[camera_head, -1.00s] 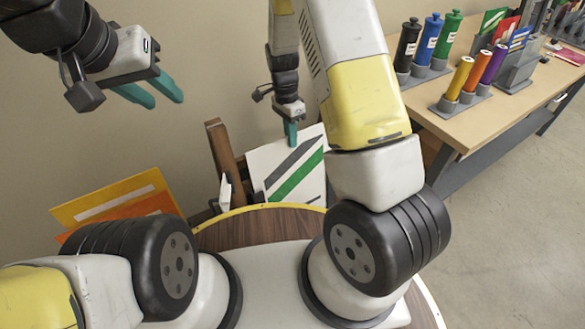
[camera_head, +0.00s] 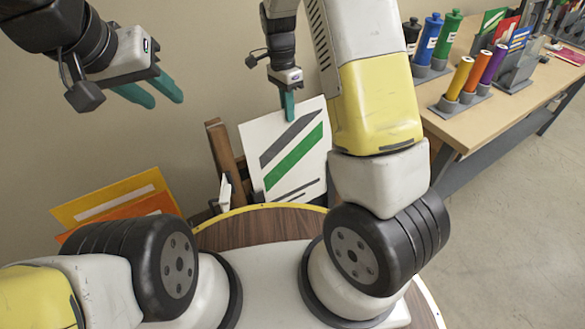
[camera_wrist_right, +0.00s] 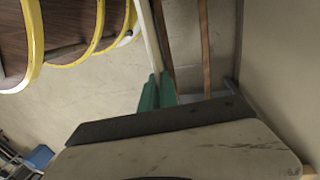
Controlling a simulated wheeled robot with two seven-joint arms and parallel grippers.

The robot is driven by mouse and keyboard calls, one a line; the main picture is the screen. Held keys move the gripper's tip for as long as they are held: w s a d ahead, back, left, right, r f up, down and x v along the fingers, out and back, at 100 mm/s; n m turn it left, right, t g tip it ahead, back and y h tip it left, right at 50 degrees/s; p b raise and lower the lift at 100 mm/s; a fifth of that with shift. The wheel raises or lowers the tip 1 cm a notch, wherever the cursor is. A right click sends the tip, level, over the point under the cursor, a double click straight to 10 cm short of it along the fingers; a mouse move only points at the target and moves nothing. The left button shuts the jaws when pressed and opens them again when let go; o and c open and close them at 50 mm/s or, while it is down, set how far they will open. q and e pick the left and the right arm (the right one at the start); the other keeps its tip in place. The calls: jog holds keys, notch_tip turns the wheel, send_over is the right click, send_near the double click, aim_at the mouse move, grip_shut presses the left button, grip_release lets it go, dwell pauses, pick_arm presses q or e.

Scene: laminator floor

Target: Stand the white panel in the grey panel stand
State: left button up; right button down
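The white panel (camera_head: 290,150), with a grey and a green diagonal stripe, hangs tilted below my right gripper (camera_head: 288,105). The gripper's teal fingers are shut on its top edge. In the right wrist view the panel (camera_wrist_right: 147,35) shows edge-on, running up from the fingers (camera_wrist_right: 158,92). The panel's lower edge is close to the round brown base top, and I cannot tell whether it touches anything. My left gripper (camera_head: 152,90) is open and empty at upper left, far from the panel. I cannot clearly make out a grey panel stand near the panel.
A brown wooden frame (camera_head: 220,150) stands just left of the panel. Yellow (camera_head: 110,197) and orange (camera_head: 135,208) boards lean at left. The table (camera_head: 455,125) at right carries bottles, coloured tubes and a grey holder (camera_head: 512,75) with cards. Floor at right is clear.

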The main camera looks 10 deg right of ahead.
jog(key=w+a+r, duration=0.1)
jog(key=w+r, duration=0.2)
jog(key=r, duration=1.6)
jog(key=shift+a+r, duration=0.15)
jog(key=shift+r, duration=0.05)
dwell(0.3)
jog(key=shift+w, duration=0.1)
